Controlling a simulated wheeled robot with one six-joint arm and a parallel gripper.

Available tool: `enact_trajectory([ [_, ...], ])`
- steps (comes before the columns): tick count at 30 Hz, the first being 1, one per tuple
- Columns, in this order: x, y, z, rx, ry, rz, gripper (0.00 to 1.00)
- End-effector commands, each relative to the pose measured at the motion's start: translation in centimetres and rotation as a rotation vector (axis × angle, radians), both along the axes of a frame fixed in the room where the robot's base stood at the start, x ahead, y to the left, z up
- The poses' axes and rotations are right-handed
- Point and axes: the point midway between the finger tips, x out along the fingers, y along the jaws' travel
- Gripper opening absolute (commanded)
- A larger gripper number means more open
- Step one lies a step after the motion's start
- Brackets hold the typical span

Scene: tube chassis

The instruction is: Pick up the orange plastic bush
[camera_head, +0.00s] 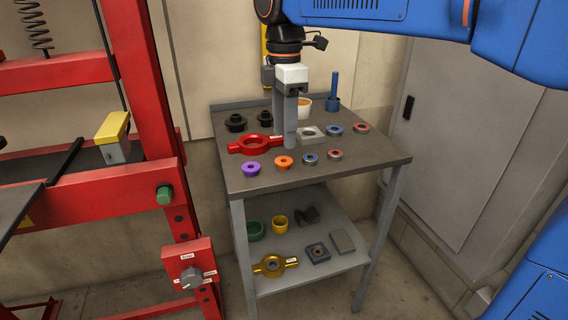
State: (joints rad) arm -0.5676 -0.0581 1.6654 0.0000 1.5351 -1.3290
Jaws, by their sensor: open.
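The orange plastic bush (284,163) is a small flanged ring lying on the top of the grey metal table (362,157), near its front edge. A purple bush (251,169) lies to its left and a small metal ring with a blue centre (310,159) to its right. My gripper (288,142) is open and empty, pointing down above the table, just behind the orange bush in the picture. Its fingers overlap each other in this view, so the gap between them is hard to see. The orange bush is apart from the fingers and fully visible.
A red ring tool with handles (254,145) lies left of my gripper. A grey square block (312,134) is to the right. A red press frame (160,130) stands left.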

Motion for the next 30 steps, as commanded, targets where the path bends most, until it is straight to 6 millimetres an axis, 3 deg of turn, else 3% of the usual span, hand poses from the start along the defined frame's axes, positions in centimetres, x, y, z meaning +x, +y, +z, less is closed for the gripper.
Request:
enact_trajectory([
  [11,0.1,0.0,-3.0,0.000,0.001,-0.001,0.44],
  [19,0.5,0.1,-6.5,0.000,0.000,-0.001,0.44],
  [30,0.5,0.1,-7.3,0.000,-0.001,-0.001,0.41],
])
